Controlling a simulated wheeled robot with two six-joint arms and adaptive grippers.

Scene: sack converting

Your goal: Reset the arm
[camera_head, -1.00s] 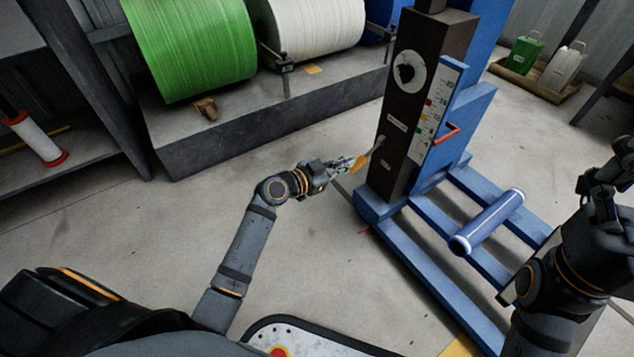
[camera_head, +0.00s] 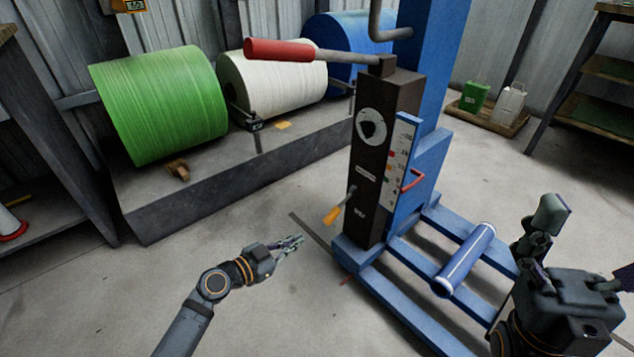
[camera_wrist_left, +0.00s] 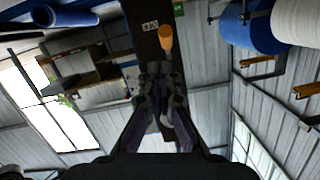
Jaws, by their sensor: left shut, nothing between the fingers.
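My left gripper (camera_head: 291,243) is shut and empty, above the bare floor left of the blue stand's dark column (camera_head: 379,160). It is apart from the small orange-handled lever (camera_head: 333,214) on that column. In the left wrist view the shut fingers (camera_wrist_left: 160,80) point toward the orange handle (camera_wrist_left: 165,38), with a visible gap. My right gripper (camera_head: 583,250) is at the right edge, partly cut off by the picture. Its visible fingers stand apart, and nothing shows between them.
The blue stand's base (camera_head: 400,290) spreads over the floor, with a blue roller (camera_head: 463,259) on it. A long red-handled bar (camera_head: 290,50) juts left from the column top. Green (camera_head: 160,105) and white (camera_head: 275,85) rolls sit behind on a grey plinth.

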